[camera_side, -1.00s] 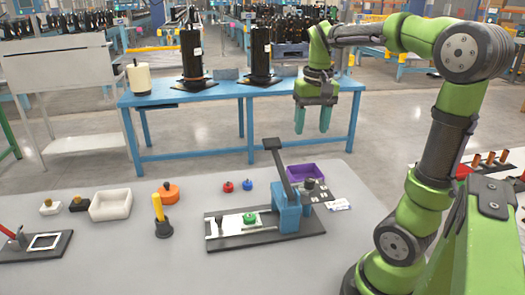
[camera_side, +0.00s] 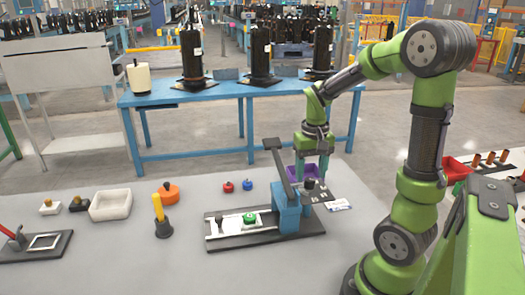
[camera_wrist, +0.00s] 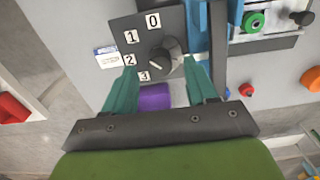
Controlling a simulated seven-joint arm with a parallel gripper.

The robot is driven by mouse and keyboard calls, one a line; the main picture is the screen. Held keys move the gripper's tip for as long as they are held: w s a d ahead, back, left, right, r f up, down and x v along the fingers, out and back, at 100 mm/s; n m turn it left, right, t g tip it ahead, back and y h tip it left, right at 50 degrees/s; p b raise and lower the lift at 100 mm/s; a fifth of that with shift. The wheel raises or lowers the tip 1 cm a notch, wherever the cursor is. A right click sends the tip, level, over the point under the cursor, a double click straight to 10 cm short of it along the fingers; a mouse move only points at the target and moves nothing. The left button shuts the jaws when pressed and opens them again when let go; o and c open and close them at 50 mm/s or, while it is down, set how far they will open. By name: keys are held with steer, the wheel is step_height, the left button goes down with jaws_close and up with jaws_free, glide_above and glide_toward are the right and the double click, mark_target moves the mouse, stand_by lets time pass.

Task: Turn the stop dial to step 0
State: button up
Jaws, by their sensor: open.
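The stop dial (camera_wrist: 161,62) is a dark knob on a black plate (camera_wrist: 172,22) with white labels 0, 1, 2 and 3 around its left side. I cannot tell clearly which label the knob points to. In the side view the dial (camera_side: 309,184) stands at the right end of the blue lever press. My gripper (camera_side: 311,174) is open, pointing down just above and behind the dial. In the wrist view the teal fingers of my gripper (camera_wrist: 160,78) lie on either side of the knob, with nothing between them clearly gripped.
The blue press (camera_side: 288,212) with its raised dark lever (camera_side: 283,163) stands close left of the dial. A purple bin (camera_side: 303,171) is behind it. A red knob (camera_side: 228,187) and a blue knob (camera_side: 248,184) lie further left.

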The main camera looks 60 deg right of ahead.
steer(key=shift+f, duration=1.15)
steer(key=c, duration=1.1)
steer(key=shift+o, duration=0.2)
steer(key=m, duration=0.4)
steer(key=shift+r, duration=0.1)
steer(key=shift+m, duration=2.4)
